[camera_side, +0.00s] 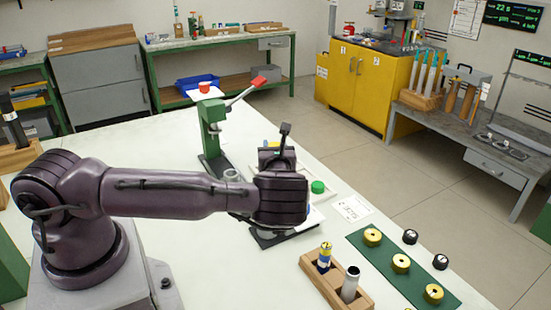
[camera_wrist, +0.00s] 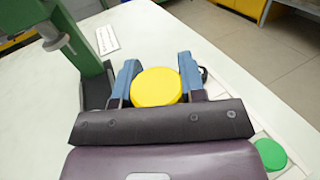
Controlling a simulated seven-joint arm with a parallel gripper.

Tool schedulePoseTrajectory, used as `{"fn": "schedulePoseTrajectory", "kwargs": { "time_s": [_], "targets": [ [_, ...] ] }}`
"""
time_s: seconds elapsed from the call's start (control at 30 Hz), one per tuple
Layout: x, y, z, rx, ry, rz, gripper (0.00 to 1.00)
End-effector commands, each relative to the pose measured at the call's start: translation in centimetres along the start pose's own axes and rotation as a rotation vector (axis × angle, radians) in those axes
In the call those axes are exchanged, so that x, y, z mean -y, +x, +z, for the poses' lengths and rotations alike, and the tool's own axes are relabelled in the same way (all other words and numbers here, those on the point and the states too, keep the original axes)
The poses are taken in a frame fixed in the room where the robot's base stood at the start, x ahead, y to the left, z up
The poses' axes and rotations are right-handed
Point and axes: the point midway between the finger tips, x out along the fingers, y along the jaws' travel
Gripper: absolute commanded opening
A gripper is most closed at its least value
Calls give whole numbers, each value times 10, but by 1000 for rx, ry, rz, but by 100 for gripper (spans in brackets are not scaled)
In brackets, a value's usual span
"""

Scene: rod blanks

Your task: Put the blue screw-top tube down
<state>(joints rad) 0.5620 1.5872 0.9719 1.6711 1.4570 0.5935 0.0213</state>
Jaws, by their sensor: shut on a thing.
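In the wrist view, my gripper (camera_wrist: 155,78) has its two blue fingers on either side of a round yellow screw top, which I take to be the cap of the blue screw-top tube (camera_wrist: 157,87). The tube's body is hidden below the cap, so I cannot see its blue or whether its foot touches anything. In the side view my wrist covers the fingers and the held tube.
A green press (camera_side: 211,135) with a red-ended lever stands close beside my gripper. A green cap (camera_side: 317,187) lies nearby. A wooden rack (camera_side: 313,263) holds a blue-and-yellow tube (camera_side: 324,258) and a grey one (camera_side: 350,285). A green mat (camera_side: 385,246) carries brass rings.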

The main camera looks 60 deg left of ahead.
Motion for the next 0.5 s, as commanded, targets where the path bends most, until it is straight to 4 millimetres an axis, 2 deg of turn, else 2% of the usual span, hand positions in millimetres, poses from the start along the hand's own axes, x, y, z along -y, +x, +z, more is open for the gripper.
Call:
{"fn": "schedulePoseTrajectory", "kwargs": {
  "time_s": [0.1, 0.3, 0.5],
  "targets": [
    [4, 6, -9, 0, 0, 1, 12],
    [3, 5, -35, 1, 2, 1, 12],
    [4, 5, -38, 1, 0, 2, 12]
  ]
}}
